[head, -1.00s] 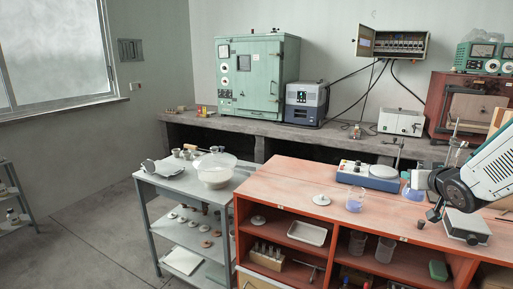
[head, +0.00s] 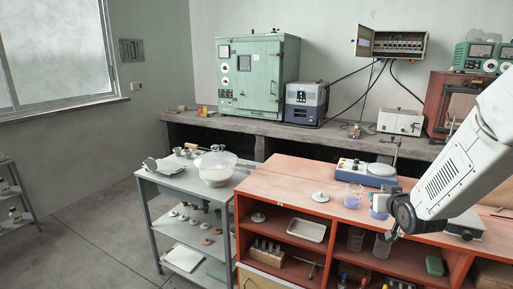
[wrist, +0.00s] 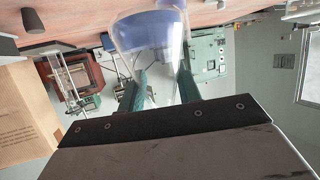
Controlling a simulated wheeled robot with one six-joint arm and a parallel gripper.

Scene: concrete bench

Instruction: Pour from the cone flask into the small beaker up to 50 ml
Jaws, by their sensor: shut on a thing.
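The cone flask (wrist: 150,38) is clear glass with blue liquid. My gripper (wrist: 161,88) is shut on it, with a green finger on each side in the wrist view. In the head view the flask (head: 379,207) is just left of my wrist, over the red bench top, partly covered by my arm. The small beaker (head: 353,196) stands upright on the bench, just left of the flask, with some blue liquid low in it. Its graduation marks are too small to read. My fingertips are hidden behind my wrist in the head view.
A blue-and-white hotplate (head: 367,172) sits behind the beaker. A grey box device (head: 465,226) is to the right, partly behind my arm. The bench top (head: 275,188) is clear at the left.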

